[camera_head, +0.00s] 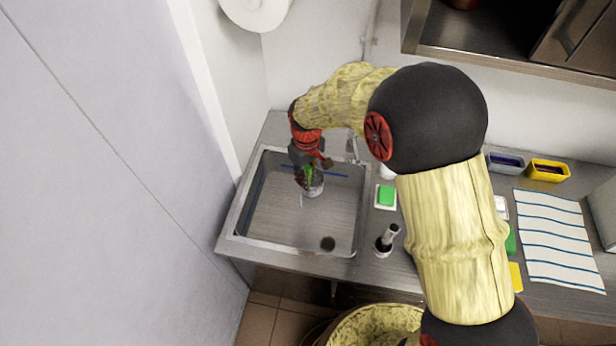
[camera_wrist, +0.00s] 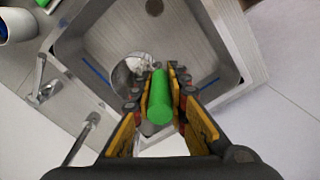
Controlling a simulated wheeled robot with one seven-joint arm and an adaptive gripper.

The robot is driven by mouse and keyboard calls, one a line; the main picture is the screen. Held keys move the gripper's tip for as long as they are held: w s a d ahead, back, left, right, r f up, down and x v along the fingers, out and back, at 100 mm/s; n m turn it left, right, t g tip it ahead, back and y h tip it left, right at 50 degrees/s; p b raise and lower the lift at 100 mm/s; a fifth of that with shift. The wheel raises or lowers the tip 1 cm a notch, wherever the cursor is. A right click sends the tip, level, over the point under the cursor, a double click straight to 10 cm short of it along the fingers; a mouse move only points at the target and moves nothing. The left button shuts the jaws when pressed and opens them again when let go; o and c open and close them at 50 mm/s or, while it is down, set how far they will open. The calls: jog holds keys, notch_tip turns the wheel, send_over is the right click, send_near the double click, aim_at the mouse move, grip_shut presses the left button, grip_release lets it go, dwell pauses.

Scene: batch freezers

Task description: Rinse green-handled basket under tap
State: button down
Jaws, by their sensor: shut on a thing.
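My gripper (camera_head: 306,165) is over the steel sink (camera_head: 270,225) and shut on the green handle of the basket; the fingers also show in the wrist view (camera_wrist: 158,100). The green handle (camera_wrist: 160,98) lies between the yellow-padded fingers. The basket's grey round body (camera_head: 314,186) hangs in the sink's upper part, and in the wrist view (camera_wrist: 128,72) it is partly hidden behind the fingers. The tap (camera_head: 352,148) stands at the sink's upper right, partly hidden by my arm; in the wrist view it is at the left (camera_wrist: 46,92). I cannot tell whether water is running.
A drain (camera_head: 328,243) is at the sink's lower right. Right of the sink are a green sponge (camera_head: 386,195) on a white dish and a brush in a holder (camera_head: 385,243). A striped towel (camera_head: 556,240) lies further right. A wall closes in on the left.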

jog(key=shift+s+d, duration=0.25)
jog(key=shift+s, duration=0.55)
jog(key=shift+s+d, duration=0.3)
jog(key=shift+s, duration=0.5)
jog(key=shift+s+d, duration=0.25)
jog(key=shift+s, duration=0.55)
jog(key=s+d+r+p, duration=0.1)
jog(key=s+r+p, duration=0.1)
jog(key=s+r, duration=0.2)
jog(key=shift+s+d+p, duration=0.3)
jog(key=shift+s, duration=0.1)
dwell(0.7)
